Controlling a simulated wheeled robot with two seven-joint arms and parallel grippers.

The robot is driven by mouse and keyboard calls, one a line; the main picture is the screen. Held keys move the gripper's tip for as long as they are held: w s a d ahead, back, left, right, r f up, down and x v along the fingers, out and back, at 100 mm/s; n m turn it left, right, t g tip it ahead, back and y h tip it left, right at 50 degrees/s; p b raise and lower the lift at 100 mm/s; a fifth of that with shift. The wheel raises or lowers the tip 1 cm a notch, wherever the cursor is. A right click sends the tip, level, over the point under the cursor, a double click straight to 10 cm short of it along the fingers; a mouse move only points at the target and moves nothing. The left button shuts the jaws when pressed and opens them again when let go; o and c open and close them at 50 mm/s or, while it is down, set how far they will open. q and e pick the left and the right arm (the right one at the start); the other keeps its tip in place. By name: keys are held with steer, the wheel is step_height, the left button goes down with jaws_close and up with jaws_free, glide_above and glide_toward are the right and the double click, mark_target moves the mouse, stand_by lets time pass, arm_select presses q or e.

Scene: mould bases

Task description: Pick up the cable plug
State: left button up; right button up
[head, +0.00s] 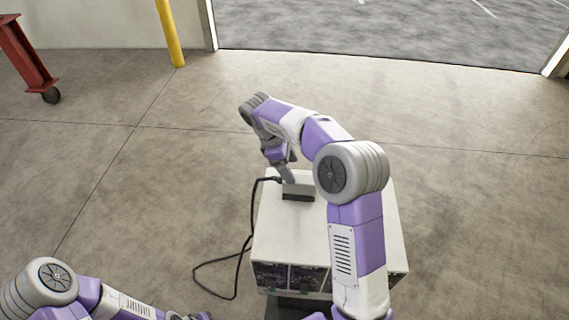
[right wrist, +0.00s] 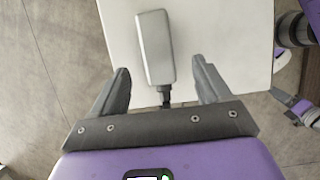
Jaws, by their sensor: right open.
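The cable plug is a light grey block (head: 300,183) with a dark strip along its lower front, on the top of a white box-shaped unit (head: 280,235). A black cable runs from its left side. In the right wrist view the plug (right wrist: 155,45) is a silver rounded block with the black cable leaving its near end. My right gripper (head: 288,174) is just above the plug; in the wrist view its fingers (right wrist: 161,68) are open, one on each side of the plug's near end, with gaps. My left gripper (head: 188,317) barely shows at the bottom edge; its jaws are unclear.
The black cable (head: 252,205) hangs over the unit's left side and loops on the concrete floor. A yellow post (head: 170,35) and a red wheeled frame (head: 28,55) stand at the back left. The floor around the unit is clear.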

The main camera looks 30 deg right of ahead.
mark_target(299, 178)
steer(key=shift+w+d, duration=0.1)
steer(key=shift+d, duration=0.05)
steer(key=shift+s+d+f+b, duration=0.25)
steer(key=shift+s+f, duration=0.1)
steer(key=shift+f, duration=0.15)
steer(key=shift+s+d+f+b, duration=0.2)
steer(key=shift+s+f, duration=0.1)
steer(key=shift+f, duration=0.15)
steer(key=x, duration=0.3)
steer(key=b+x, duration=0.1)
steer(key=shift+w+d+f, duration=0.1)
steer(key=shift+w+f, duration=0.1)
steer(key=shift+w, duration=0.1)
steer(key=shift+d+f, duration=0.1)
steer(key=shift+f, duration=0.05)
steer(key=shift+f, duration=0.2)
steer(key=c, duration=1.4)
